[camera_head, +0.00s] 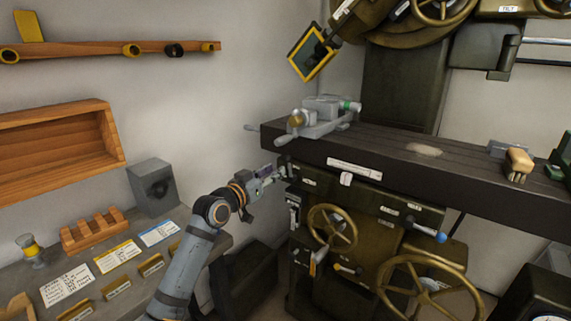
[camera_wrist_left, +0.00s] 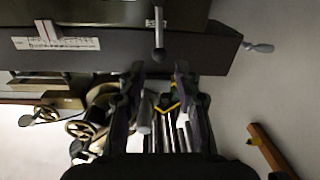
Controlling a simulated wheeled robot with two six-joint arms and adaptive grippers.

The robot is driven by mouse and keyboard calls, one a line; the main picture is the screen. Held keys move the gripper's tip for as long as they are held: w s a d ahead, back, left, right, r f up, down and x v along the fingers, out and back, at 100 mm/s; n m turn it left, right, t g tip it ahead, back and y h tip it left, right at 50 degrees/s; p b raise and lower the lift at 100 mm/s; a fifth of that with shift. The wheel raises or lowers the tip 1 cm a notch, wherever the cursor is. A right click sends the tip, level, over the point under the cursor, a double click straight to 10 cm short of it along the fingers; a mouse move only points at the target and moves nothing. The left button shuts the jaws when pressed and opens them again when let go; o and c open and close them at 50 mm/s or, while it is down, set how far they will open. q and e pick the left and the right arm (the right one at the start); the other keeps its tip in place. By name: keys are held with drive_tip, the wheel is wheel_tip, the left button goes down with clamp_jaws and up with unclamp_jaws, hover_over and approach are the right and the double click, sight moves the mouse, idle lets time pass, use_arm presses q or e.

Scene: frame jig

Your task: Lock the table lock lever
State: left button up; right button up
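In the left wrist view, a short lever (camera_wrist_left: 158,38) with a pale metal stem and dark rounded end stands out at the dark table edge. It looks like the table lock lever, though I cannot read a label for it. My left gripper (camera_wrist_left: 159,76) is open, its two fingers spread on either side of the line to the lever. The lever's end lies just beyond the fingertips, with nothing visibly held. In the head view, my left gripper (camera_head: 281,173) is at the front left of the machine table (camera_head: 460,184), hiding the lever there. My right gripper is not in view.
A grey vise (camera_head: 322,117) sits on the table's left end, its handle sticking out. Below are handwheels (camera_head: 332,227), a blue-tipped lever (camera_head: 430,232) and a yellow-tipped lever (camera_head: 346,269). A side bench (camera_head: 210,228) with cards and a wooden rack stands left.

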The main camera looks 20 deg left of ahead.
use_arm(q)
drive_tip(key=x, duration=0.7)
drive_tip(key=shift+w, duration=0.2)
drive_tip(key=shift+d+f, duration=0.1)
clamp_jaws()
